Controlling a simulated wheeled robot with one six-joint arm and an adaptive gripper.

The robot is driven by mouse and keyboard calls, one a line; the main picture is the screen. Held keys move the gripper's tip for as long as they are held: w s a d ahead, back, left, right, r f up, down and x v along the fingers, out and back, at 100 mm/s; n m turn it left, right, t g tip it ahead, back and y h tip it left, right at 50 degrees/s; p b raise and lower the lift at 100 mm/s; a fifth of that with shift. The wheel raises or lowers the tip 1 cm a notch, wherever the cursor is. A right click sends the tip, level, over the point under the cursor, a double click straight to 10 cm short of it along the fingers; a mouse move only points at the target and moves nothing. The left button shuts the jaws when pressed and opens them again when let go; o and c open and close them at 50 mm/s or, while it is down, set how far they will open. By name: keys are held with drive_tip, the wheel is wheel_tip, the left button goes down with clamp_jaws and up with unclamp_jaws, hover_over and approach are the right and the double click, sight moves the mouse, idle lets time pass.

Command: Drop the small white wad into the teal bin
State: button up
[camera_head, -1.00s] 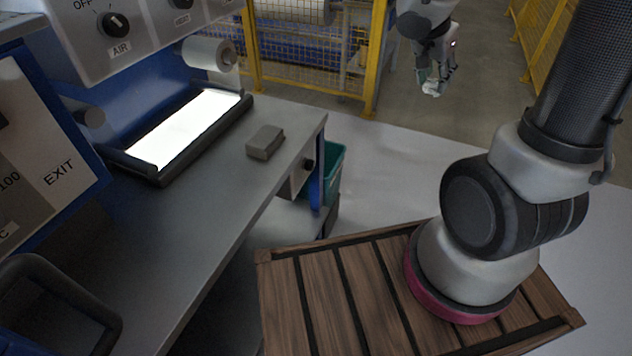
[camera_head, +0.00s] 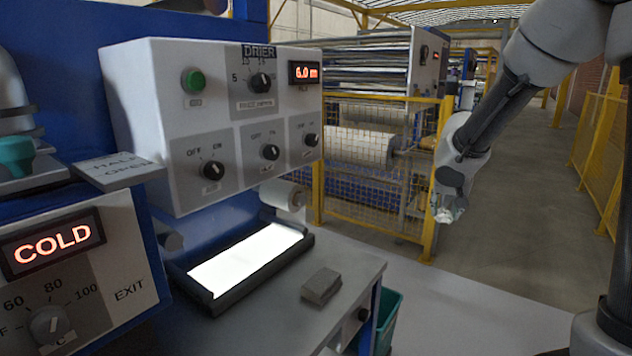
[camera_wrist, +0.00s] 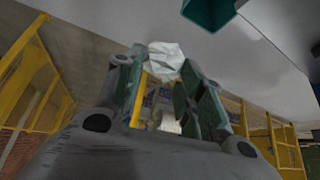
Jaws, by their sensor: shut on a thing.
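The small white wad (camera_wrist: 165,58) is held between the fingertips of my gripper (camera_wrist: 160,72) in the wrist view. In the head view, my gripper (camera_head: 447,212) hangs in the air in front of the yellow mesh fence, with the pale wad small at its tips. The teal bin (camera_head: 388,318) stands on the floor at the right end of the grey bench, partly hidden behind it. My gripper is up and to the right of it in that view. In the wrist view, part of the bin (camera_wrist: 208,12) shows at the top edge.
The grey bench (camera_head: 345,300) carries a lit panel (camera_head: 245,260) and a grey block (camera_head: 321,286). A control box with knobs (camera_head: 225,120) rises behind. Yellow fences (camera_head: 385,175) stand at the back and right (camera_head: 600,140). The floor between is open.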

drive_tip(key=w+a+f+n, duration=0.1)
drive_tip(key=w+a+f, duration=0.2)
drive_tip(key=a, duration=0.1)
drive_tip(key=shift+w+a+f+y, duration=0.2)
drive_tip(key=shift+w+y, duration=0.1)
drive_tip(key=shift+y, duration=0.1)
